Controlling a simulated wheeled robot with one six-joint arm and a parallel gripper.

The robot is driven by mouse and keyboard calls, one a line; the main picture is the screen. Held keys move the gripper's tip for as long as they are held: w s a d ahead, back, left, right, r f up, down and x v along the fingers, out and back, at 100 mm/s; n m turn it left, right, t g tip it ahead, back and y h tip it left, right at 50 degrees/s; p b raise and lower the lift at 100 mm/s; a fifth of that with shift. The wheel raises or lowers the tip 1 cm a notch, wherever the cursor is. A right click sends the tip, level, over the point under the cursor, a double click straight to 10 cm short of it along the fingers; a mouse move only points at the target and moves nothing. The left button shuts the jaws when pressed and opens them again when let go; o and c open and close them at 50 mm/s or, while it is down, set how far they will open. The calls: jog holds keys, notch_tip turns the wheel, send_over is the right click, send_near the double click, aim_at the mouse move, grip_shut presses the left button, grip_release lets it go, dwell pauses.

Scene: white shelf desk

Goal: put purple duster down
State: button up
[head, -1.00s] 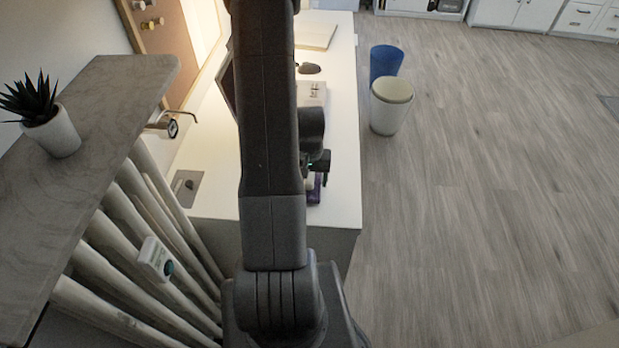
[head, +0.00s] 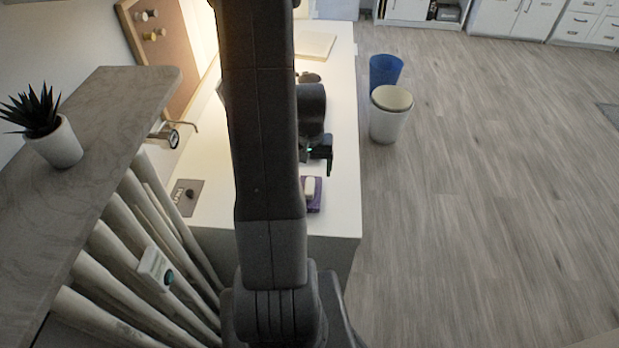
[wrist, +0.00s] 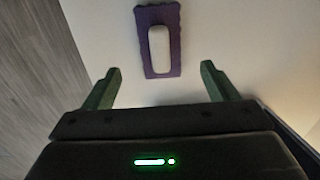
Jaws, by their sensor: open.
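The purple duster (head: 317,202) lies on the white desk top (head: 343,120) near its front end, with a pale handle on its upper side. In the wrist view the duster (wrist: 174,62) lies flat on the white surface, beyond the fingertips and between their lines. My gripper (head: 325,158) is above the desk, on the far side of the duster and apart from it. In the wrist view my gripper (wrist: 158,76) is open, its two fingers spread with nothing between them.
A potted plant (head: 57,140) stands on the grey ledge (head: 110,100) at left. A white bin (head: 388,118) and a blue bin (head: 384,72) stand on the floor right of the desk. A dark square plate (head: 186,197) is on the desk's left edge. The floor at right is clear.

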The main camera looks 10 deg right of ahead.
aim_at(309, 186)
jog(key=shift+r, duration=1.8)
jog(key=shift+f, duration=0.1)
notch_tip(309, 186, down, 12)
jog(key=shift+f+b, duration=0.25)
jog(key=shift+b, duration=0.05)
jog(key=shift+r+p, duration=0.3)
jog(key=shift+r, duration=0.05)
